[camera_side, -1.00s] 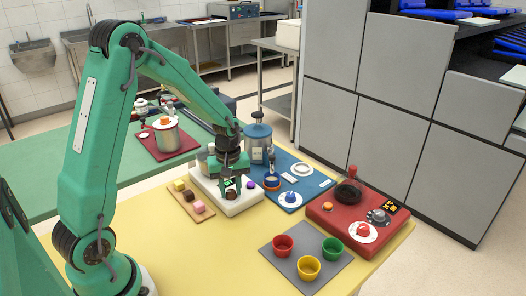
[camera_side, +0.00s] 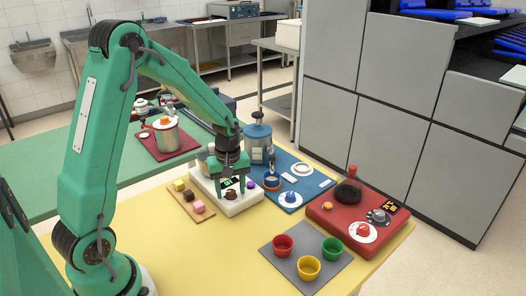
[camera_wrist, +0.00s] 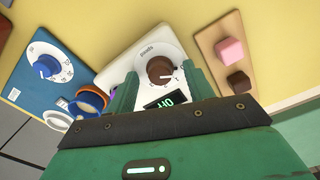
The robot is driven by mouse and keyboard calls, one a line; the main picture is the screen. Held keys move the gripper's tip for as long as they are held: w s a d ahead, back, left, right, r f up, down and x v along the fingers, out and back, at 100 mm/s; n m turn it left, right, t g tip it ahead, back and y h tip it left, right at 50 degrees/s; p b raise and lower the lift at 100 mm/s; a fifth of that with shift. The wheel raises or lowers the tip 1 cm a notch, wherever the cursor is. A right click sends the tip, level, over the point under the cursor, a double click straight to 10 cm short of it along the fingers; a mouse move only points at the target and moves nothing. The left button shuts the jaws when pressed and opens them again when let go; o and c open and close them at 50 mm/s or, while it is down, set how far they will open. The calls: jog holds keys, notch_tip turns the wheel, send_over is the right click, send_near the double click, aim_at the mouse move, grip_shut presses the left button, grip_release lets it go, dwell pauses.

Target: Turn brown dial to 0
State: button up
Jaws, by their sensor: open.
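The brown dial (camera_side: 231,194) sits on a white machine (camera_side: 236,207) with a small dark display (camera_side: 228,183) showing green digits, too small to read surely. In the wrist view the brown dial (camera_wrist: 160,70) is round, with a white marked ring around it. The display (camera_wrist: 166,102) lies just below it there, partly hidden by my gripper's body. My gripper (camera_wrist: 159,73) is open, with one green finger on each side of the dial. In the side view my gripper (camera_side: 231,190) is over the white machine. I cannot tell whether the fingers touch the dial.
A wooden board with cubes (camera_side: 193,201) lies left of the machine. A blue machine with a blue dial (camera_side: 290,197) and a cup (camera_side: 271,182) stand close on the right. A red machine (camera_side: 350,212) and a grey mat with cups (camera_side: 306,262) are farther right. Yellow tabletop is free in front.

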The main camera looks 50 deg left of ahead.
aim_at(231, 192)
jog(key=shift+r, duration=0.15)
jog(key=shift+r, duration=3.75)
jog(key=shift+s+d+r, duration=0.15)
jog(key=shift+d+r, duration=0.05)
jog(key=shift+r, duration=0.2)
jog(key=s+d+r+m+t, duration=0.2)
jog(key=s+d+r+m, duration=0.3)
jog(key=s+r+m, duration=0.1)
jog(key=s+d+r+m+t, duration=0.3)
jog(key=s+d+r+m, duration=0.2)
jog(key=s+m, duration=0.2)
jog(key=shift+s+d+r+m+t, duration=0.3)
jog(key=shift+s+r, duration=0.05)
jog(key=shift+s, duration=0.9)
jog(key=shift+c, duration=0.4)
